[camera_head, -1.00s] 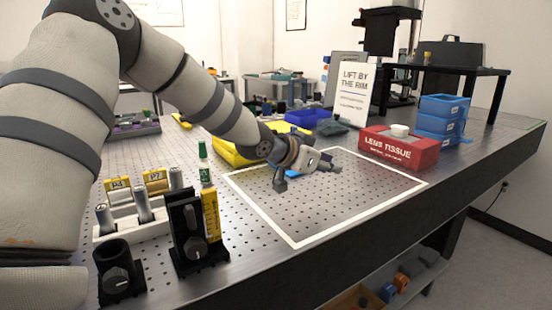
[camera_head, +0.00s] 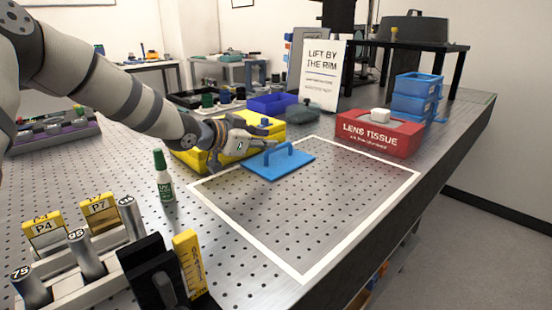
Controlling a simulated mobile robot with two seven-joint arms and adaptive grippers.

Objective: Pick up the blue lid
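The blue lid (camera_head: 285,167) is a flat rectangular plate with a raised bar handle. It lies on the perforated metal table, near the far left side of a white outlined area (camera_head: 352,241). My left gripper (camera_head: 262,143) is just behind and left of the lid, in front of a yellow box. Its fingers point right toward the lid's handle and are seen side-on, so their opening is unclear. Whether a fingertip touches the handle cannot be told. The lid looks flat on the table. My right gripper is not in view.
A yellow box (camera_head: 215,160), a blue bin (camera_head: 270,104), a red lens tissue box (camera_head: 378,136) and stacked blue trays (camera_head: 415,100) stand behind. A green-capped bottle (camera_head: 163,178) and a holder with cylinders (camera_head: 85,255) are at left. The outlined area's front is clear.

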